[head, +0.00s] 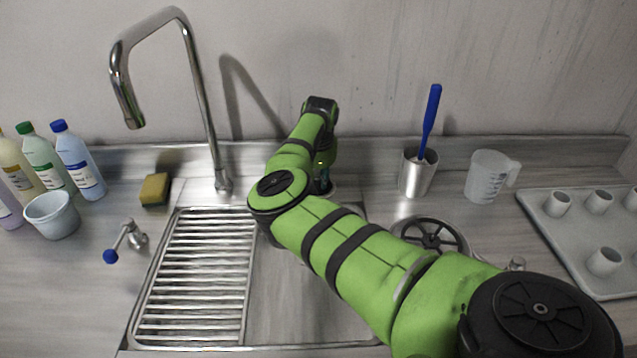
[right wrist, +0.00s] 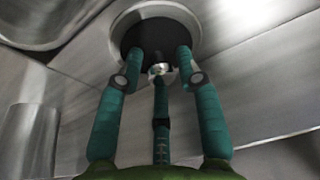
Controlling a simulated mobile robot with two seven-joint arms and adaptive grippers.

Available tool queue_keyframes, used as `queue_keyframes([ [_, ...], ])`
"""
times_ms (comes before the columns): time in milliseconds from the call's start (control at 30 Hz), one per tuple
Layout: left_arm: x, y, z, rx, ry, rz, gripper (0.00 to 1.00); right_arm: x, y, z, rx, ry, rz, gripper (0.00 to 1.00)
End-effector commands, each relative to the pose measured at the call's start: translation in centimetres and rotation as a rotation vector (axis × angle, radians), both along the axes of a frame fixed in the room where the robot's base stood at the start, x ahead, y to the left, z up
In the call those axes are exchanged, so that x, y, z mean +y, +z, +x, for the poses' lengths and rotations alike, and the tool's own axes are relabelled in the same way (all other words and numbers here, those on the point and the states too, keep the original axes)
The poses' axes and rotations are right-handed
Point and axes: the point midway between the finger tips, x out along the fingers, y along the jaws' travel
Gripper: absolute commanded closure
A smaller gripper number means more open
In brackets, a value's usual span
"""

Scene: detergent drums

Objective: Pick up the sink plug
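The sink plug (right wrist: 158,38) shows in the right wrist view as a black disc with a small shiny metal knob (right wrist: 158,69). It sits in or on a round steel dish (right wrist: 166,13). My right gripper (right wrist: 160,60) has its three teal fingers spread around the knob, with gaps between fingers and knob. The fingertips reach over the black disc; whether they touch it I cannot tell. In the head view the right gripper (head: 323,178) is at the counter behind the sink, mostly hidden by my green arm, and the plug cannot be made out. My left gripper is out of view.
The sink (head: 300,315) with a slatted rack (head: 200,275) lies below my arm. A tall faucet (head: 200,95) and sponge (head: 155,190) stand left. A steel cup (head: 416,178) with a blue-handled tool, a measuring jug (head: 488,178) and a cup tray (head: 560,245) are right.

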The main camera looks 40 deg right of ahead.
Motion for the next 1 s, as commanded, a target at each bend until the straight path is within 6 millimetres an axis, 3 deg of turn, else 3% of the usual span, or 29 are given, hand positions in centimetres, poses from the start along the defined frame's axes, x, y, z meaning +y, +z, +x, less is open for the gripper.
queue_keyframes([
  [133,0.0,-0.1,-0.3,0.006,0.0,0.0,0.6,0.0,0.0,0.0,0.0,0.0,0.0,0.64],
  [167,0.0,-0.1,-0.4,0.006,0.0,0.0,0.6,0.0,0.0,0.0,0.0,0.0,0.0,0.72],
  [233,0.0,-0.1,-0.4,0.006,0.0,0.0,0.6,0.0,0.0,0.0,0.0,0.0,0.0,1.0],
  [667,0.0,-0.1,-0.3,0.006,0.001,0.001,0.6,0.0,0.2,0.0,0.0,0.001,0.0,1.0],
  [767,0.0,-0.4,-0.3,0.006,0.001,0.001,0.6,0.0,1.2,0.1,-0.001,0.001,-0.001,1.0],
  [1000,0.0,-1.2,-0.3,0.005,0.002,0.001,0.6,0.0,5.9,0.1,-0.003,0.001,-0.003,1.0],
])
